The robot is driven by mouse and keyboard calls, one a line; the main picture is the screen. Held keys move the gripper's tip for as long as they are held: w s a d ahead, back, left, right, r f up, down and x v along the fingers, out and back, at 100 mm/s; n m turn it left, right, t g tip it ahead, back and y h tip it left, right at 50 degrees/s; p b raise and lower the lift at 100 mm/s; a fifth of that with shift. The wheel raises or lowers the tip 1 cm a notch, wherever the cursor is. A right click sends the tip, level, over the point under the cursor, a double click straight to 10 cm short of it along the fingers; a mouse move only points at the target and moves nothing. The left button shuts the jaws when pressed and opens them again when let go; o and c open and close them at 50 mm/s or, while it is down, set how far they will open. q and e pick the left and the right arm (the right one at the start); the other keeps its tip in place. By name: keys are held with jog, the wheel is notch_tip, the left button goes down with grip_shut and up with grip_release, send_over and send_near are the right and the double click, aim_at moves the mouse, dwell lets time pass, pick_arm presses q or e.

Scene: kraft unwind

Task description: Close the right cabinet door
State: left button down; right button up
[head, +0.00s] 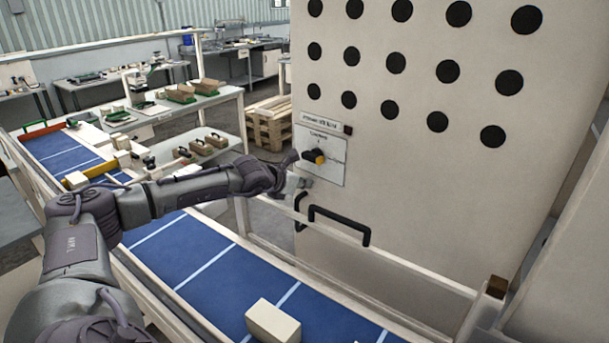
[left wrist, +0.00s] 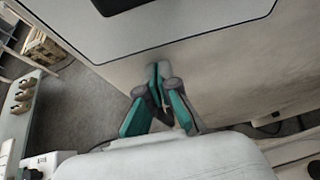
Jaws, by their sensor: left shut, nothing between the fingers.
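A large cream cabinet panel (head: 420,190) with rows of black round holes fills the right of the head view. Whether the panel is a door standing ajar, I cannot tell. My left gripper (head: 303,183) is at the panel's left part, just below the plate. In the left wrist view its teal and grey fingers (left wrist: 160,75) are shut and empty, close to the panel face (left wrist: 225,70); contact is unclear. My right gripper is out of view.
A blue-topped conveyor (head: 205,262) with cream rails runs below my left arm and carries a cream box (head: 273,320). A rail with a brown-capped post (head: 496,287) crosses before the panel. Pallets (head: 270,122) and workbenches stand behind.

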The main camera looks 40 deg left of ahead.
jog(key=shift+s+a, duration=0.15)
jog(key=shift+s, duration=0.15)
